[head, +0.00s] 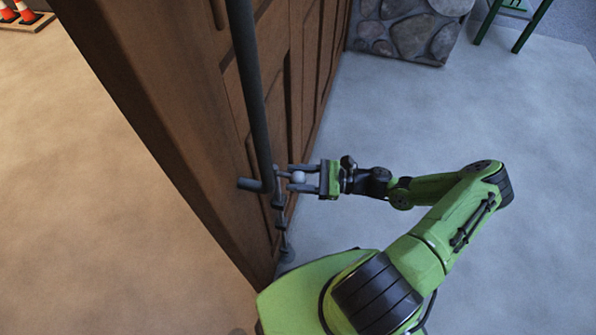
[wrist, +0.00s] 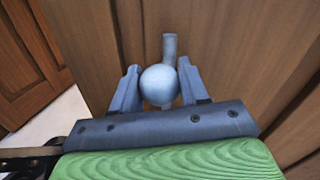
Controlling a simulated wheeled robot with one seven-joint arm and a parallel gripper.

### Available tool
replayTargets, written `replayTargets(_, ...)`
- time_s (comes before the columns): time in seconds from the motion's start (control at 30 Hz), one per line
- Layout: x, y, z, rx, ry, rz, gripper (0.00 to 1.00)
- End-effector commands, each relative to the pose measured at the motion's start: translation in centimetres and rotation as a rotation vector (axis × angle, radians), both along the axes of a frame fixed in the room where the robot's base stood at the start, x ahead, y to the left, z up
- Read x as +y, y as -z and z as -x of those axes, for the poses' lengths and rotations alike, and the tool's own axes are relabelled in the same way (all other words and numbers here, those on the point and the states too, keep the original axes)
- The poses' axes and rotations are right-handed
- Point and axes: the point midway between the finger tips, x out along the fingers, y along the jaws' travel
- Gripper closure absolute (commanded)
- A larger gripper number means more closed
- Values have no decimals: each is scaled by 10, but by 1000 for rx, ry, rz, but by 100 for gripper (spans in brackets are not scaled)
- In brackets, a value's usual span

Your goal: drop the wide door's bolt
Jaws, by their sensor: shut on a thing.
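The wide door (head: 170,90) is brown panelled wood and stands upright to the left of my arm. The bolt (head: 281,212) is a thin grey metal piece running down the door's face, with its lower end near the floor. Its pale round knob (head: 299,177) sits between the fingers of my gripper (head: 290,178). In the wrist view the knob (wrist: 158,83) is between both fingers (wrist: 158,68), with a short grey rod (wrist: 169,46) behind it. My gripper is shut on the knob. The fingers partly hide the bolt near the knob.
A thick dark bar (head: 251,90) with a bent lower end stands along the door, just left of my gripper. A stone block (head: 405,35) and a green-legged stand (head: 530,28) are at the back. Orange cones (head: 25,12) are far left. The grey floor (head: 510,120) at right is clear.

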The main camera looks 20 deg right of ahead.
Motion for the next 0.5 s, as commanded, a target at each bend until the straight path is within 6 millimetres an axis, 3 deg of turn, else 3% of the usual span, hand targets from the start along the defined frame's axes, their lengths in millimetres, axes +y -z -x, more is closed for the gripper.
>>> replayTargets(0.03,0,15,0,1,0,-2,100)
replayTargets(0.13,0,28,0,1,-1,0,100)
replayTargets(0.47,0,33,1,8,-1,4,100)
replayTargets(0.5,0,33,1,9,0,5,54)
